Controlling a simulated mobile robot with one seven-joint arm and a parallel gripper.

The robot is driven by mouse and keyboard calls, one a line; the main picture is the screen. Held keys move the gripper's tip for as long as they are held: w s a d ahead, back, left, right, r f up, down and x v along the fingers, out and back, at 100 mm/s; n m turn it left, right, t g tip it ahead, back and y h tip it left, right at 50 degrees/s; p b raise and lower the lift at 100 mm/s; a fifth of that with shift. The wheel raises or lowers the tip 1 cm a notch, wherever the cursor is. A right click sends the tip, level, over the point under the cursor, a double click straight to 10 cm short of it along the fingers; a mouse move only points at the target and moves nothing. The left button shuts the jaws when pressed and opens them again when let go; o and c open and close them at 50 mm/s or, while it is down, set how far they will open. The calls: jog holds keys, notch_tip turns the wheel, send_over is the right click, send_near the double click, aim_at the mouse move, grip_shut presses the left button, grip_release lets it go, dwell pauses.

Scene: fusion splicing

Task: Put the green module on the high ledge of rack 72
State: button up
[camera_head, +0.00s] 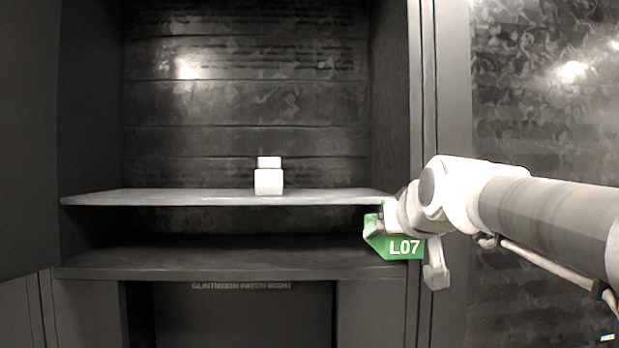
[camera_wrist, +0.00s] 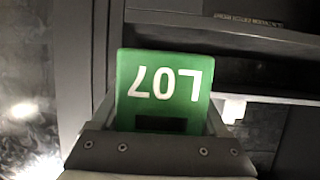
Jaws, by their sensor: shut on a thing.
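The green module (camera_head: 398,244) is marked L07 in white. My gripper (camera_wrist: 160,118) is shut on it, with one finger on each side, and the module (camera_wrist: 163,85) fills the middle of the wrist view, its lettering upside down. In the head view the module is at the right side of the open rack, a little lower than the high ledge (camera_head: 170,196) and near its right end. I cannot tell its distance from the ledge. Part of the module is hidden behind my wrist. No number 72 is readable.
A small white bottle-like item (camera_head: 269,181) stands on the high ledge, right of its middle. The ledge is otherwise clear. A lower shelf (camera_head: 220,257) is empty below it. The rack's right post (camera_head: 426,90) stands beside my arm, and a dark panel (camera_head: 28,140) is at the left.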

jog(key=a+f, duration=0.1)
jog(key=f, duration=1.7)
jog(key=a+f, duration=0.1)
jog(key=f, duration=1.7)
jog(key=a+f, duration=0.1)
jog(key=f, duration=1.7)
jog(key=shift+w+a, duration=0.3)
jog(key=shift+a, duration=0.1)
jog(key=shift+r, duration=0.25)
jog(key=shift+d, duration=0.1)
jog(key=shift+d+r, duration=0.1)
